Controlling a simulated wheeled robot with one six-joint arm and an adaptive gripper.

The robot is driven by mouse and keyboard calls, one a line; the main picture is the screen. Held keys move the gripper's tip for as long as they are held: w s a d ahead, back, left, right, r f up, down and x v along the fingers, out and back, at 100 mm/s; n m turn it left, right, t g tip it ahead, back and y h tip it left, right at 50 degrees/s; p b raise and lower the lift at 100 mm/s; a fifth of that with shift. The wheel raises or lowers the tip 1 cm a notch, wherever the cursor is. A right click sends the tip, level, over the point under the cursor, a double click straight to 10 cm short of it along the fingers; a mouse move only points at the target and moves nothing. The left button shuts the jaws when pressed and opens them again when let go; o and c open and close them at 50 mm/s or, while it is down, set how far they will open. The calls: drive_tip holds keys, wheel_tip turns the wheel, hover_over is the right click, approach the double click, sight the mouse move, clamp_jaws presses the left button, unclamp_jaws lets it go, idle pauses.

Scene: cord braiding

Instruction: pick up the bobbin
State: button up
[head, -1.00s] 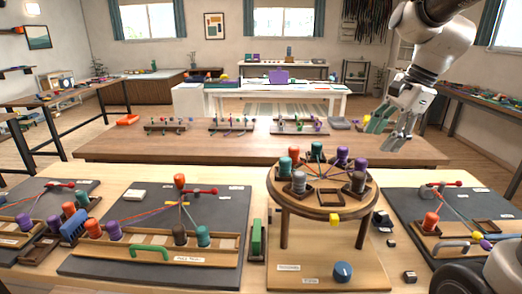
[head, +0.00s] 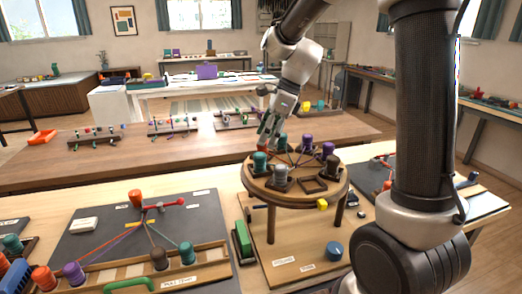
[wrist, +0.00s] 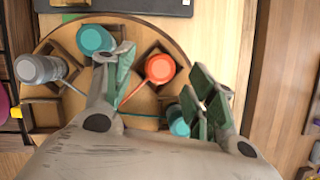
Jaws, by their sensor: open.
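The round wooden braiding stand (head: 252,186) carries several bobbins with cords running inward. An orange bobbin (wrist: 159,68) shows in the wrist view between my open fingers, apart from both; in the head view it is mostly hidden. My gripper (head: 268,135) is open and empty above the stand's far left side. A teal bobbin (head: 260,162) and a grey bobbin (head: 280,175) stand at the near left rim. Another teal bobbin (wrist: 178,120) is partly hidden by my right finger in the wrist view.
A dark board (head: 100,240) with an orange bobbin and a wooden rack lies at the left. A green block (head: 243,240) and a blue knob (head: 334,251) are beside and below the stand. A long brown table (head: 180,165) with bobbin racks stands behind.

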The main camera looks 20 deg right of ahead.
sight(263, 149)
drive_tip(key=x, duration=0.2)
drive_tip(key=shift+a+f, duration=0.15)
drive_tip(key=shift+f, duration=0.05)
drive_tip(key=c, duration=1.1)
